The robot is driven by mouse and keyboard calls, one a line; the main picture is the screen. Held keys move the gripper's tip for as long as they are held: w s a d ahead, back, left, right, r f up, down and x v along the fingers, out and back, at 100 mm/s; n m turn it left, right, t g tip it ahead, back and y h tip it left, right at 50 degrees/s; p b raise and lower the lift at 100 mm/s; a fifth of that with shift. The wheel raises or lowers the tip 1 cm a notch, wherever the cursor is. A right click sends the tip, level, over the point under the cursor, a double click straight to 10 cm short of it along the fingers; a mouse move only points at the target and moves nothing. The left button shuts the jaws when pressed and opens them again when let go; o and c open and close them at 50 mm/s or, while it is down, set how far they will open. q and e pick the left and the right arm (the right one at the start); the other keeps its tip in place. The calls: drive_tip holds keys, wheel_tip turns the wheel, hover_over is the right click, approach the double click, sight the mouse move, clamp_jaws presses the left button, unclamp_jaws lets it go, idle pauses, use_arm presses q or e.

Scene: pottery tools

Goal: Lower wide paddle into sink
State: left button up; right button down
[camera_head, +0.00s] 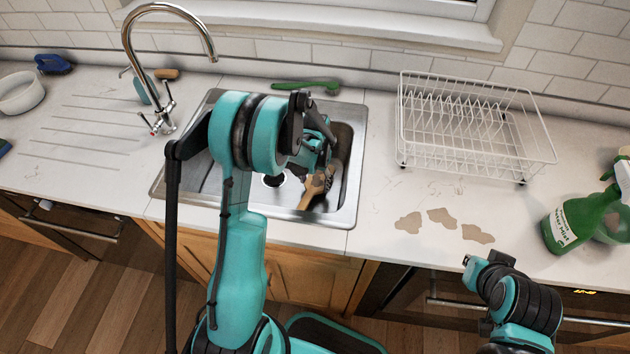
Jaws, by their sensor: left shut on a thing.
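The steel sink (345,190) is set into the counter at the middle of the view. My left arm reaches over it, and my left gripper (322,170) is down inside the basin on its right side. It is shut on a tan wooden tool, the wide paddle (314,188), whose lower part shows below the gripper. The arm and gripper hide the paddle's upper part, and I cannot tell whether it touches the sink floor. My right gripper (480,261) is at the lower right, in front of the counter edge; its fingers are too unclear to read.
A white wire dish rack (470,135) stands right of the sink, with brown stains (440,217) before it. A green spray bottle (578,220) stands far right. A curved faucet (165,110) rises at the sink's left. A green brush (306,86) lies behind the sink.

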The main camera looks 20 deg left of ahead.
sight(315, 185)
use_arm(q)
drive_tip(key=shift+f+b, duration=1)
drive_tip(key=shift+f, duration=0.2)
idle(0.4)
drive_tip(key=o, duration=1.3)
wheel_tip(315, 185, up, 12)
drive_tip(key=shift+r, duration=0.1)
drive_tip(key=s+d+r+t, duration=0.2)
drive_tip(key=s+r, duration=0.1)
drive_tip(key=s, duration=0.3)
drive_tip(key=s+d+r+t, duration=0.2)
drive_tip(key=s+d+r, duration=0.1)
drive_tip(key=s, duration=0.3)
drive_tip(key=s+d+r+t, duration=0.2)
drive_tip(key=s+d+r, duration=0.1)
drive_tip(key=s, duration=0.3)
drive_tip(key=shift+s+r+t, duration=0.1)
drive_tip(key=shift+r+t, duration=0.3)
drive_tip(key=shift+s+d+f, duration=0.15)
drive_tip(key=shift+s, duration=0.1)
